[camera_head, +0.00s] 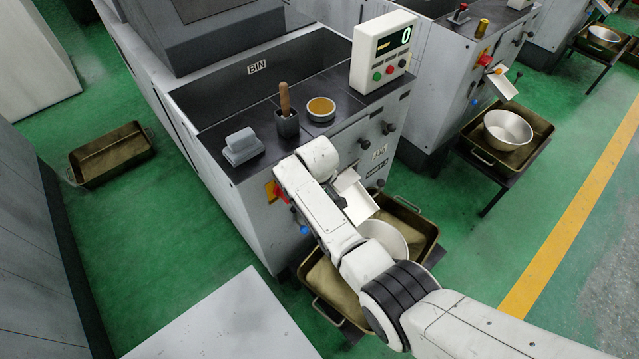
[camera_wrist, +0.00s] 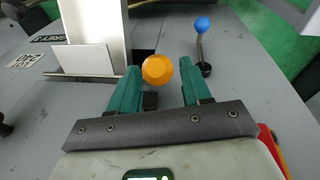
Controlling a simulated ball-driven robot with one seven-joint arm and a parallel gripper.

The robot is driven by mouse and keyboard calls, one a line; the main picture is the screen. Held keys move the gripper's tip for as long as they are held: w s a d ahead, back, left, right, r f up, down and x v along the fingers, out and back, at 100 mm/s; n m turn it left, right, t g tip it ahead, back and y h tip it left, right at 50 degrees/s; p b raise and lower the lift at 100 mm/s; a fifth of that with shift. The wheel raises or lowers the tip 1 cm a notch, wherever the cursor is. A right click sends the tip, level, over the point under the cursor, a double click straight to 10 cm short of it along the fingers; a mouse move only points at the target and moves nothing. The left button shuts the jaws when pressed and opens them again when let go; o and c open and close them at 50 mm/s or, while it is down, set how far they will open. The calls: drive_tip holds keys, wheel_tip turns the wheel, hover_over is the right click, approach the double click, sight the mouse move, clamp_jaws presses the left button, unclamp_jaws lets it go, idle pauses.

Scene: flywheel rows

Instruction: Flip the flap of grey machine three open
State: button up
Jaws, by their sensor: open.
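Grey machine three (camera_head: 250,195) stands in the middle of the head view, with a small label on its front that reads upside down as GREY 3 in the wrist view. A white flap-like plate (camera_head: 356,197) slopes out from its front; it also shows at the upper left of the wrist view (camera_wrist: 95,25). An orange round knob (camera_wrist: 158,70) is beside the plate. My gripper (camera_wrist: 160,75) is open, its green fingers on either side of the knob, with visible gaps. In the head view my arm hides the knob and most of the gripper.
A lever with a blue ball (camera_wrist: 202,25) stands near the right finger. A red and yellow switch (camera_head: 277,192) is on the machine front. A white bowl (camera_head: 385,238) sits in a brass-coloured tray (camera_head: 418,215) below. A counter box (camera_head: 383,50) stands on top.

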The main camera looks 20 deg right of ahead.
drive_tip(key=r, duration=0.3)
drive_tip(key=s+r+p, duration=0.1)
drive_tip(key=r, duration=0.4)
drive_tip(key=shift+s+a+r+p, duration=0.2)
drive_tip(key=shift+s+r+p, duration=0.1)
drive_tip(key=shift+s+r, duration=0.1)
